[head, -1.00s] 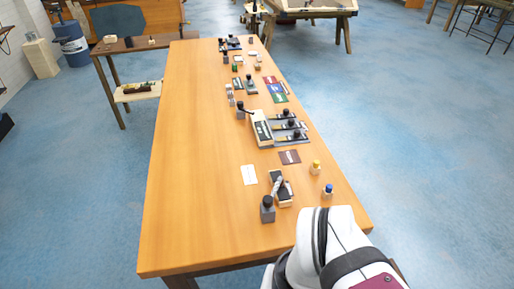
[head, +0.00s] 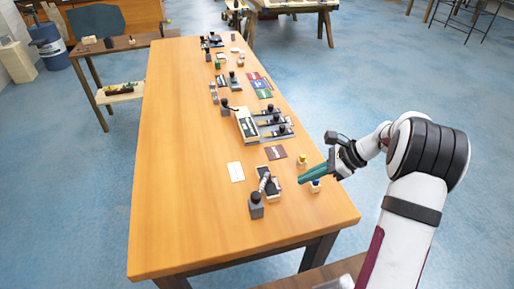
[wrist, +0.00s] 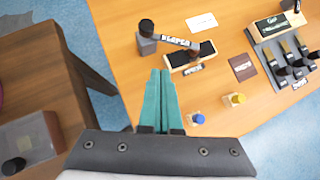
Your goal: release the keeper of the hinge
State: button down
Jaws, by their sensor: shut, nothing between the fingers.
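The keeper (wrist: 172,39) is a pale lettered bar at the near end of the table; it also shows small in the head view (head: 265,182). At one end of it stands a grey block with a black knob (wrist: 147,42), also in the head view (head: 256,207). The bar reaches from there over a dark-topped pale block (wrist: 185,60), which I take for the hinge, with a small label in front. My gripper (wrist: 160,74) has green fingers, shut and empty. In the head view, my gripper (head: 302,178) is to the right of the hinge block, apart from it.
A yellow-topped piece (wrist: 237,99) and a blue-topped piece (wrist: 197,119) stand near my fingers. A white card (wrist: 201,22) and a brown card (wrist: 243,67) lie behind. A block with several black-knobbed levers (head: 270,125) stands farther back. The table's left half is clear.

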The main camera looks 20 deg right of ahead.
aim_at(261, 185)
jog(key=shift+m+t, duration=0.4)
jog(key=shift+m, duration=0.4)
jog(key=d+f, duration=0.2)
jog(key=d, duration=0.1)
jog(key=shift+w+d+f, duration=0.1)
jog(key=shift+w+f, duration=0.1)
jog(key=shift+w, duration=0.2)
jog(key=x, duration=0.9)
jog(key=shift+w+a+f, duration=0.1)
jog(key=shift+a+f, duration=0.1)
jog(key=shift+a, duration=0.2)
jog(key=w+a, duration=0.2)
jog(key=a, duration=0.1)
jog(key=shift+f, duration=0.1)
jog(key=shift+w+a, duration=0.2)
